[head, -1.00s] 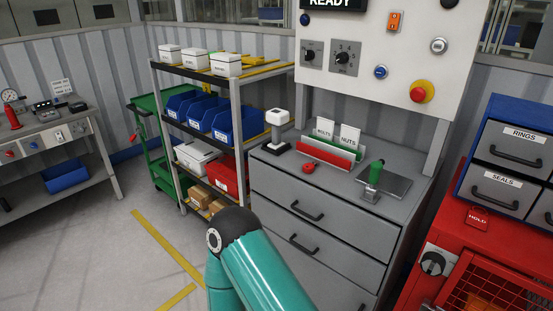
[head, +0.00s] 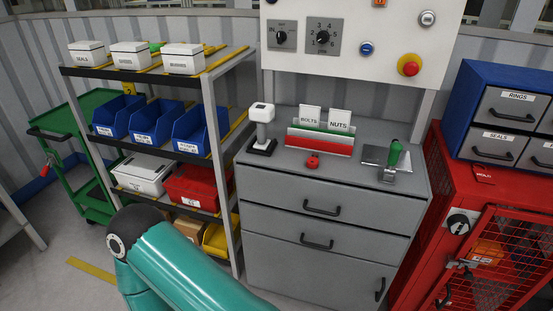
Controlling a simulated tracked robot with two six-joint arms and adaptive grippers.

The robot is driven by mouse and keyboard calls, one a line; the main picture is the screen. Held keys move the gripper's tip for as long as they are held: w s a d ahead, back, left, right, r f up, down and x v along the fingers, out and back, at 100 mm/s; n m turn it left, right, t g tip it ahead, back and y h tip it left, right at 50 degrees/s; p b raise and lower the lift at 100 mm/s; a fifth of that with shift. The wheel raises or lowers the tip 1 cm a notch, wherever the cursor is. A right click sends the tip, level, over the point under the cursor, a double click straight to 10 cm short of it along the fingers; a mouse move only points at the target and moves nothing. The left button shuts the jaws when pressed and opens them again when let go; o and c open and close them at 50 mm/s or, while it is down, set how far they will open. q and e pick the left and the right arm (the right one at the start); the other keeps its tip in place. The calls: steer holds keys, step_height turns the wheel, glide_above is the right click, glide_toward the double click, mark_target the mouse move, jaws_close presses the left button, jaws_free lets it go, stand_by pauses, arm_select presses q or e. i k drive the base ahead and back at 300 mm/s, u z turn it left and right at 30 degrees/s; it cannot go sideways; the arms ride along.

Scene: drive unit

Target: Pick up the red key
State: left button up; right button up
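A small red object (head: 312,161), which may be the red key, lies on the grey cabinet's top (head: 270,169). It is in front of the holder with the BOLTS and NUTS cards (head: 320,141); its exact shape is too small to tell. One of my teal arms crosses the lower left of the head view, well below and left of the red object. Neither of my grippers is in view.
A white-topped stand (head: 261,130) stands left of the red object, and a green-handled tool (head: 391,160) on a plate stands right. A shelf rack (head: 223,140) with bins is at left. A red locker (head: 440,190) is at right, its mesh door (head: 490,265) lower down.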

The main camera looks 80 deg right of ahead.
mark_target(312, 161)
steer(key=u, duration=0.25)
steer(key=i, duration=0.65)
steer(key=z, duration=1.85)
steer(key=i, duration=0.25)
steer(key=z, duration=2)
steer(key=k, duration=0.6)
steer(key=z, duration=0.4)
steer(key=i, duration=1.65)
steer(key=u, duration=0.35)
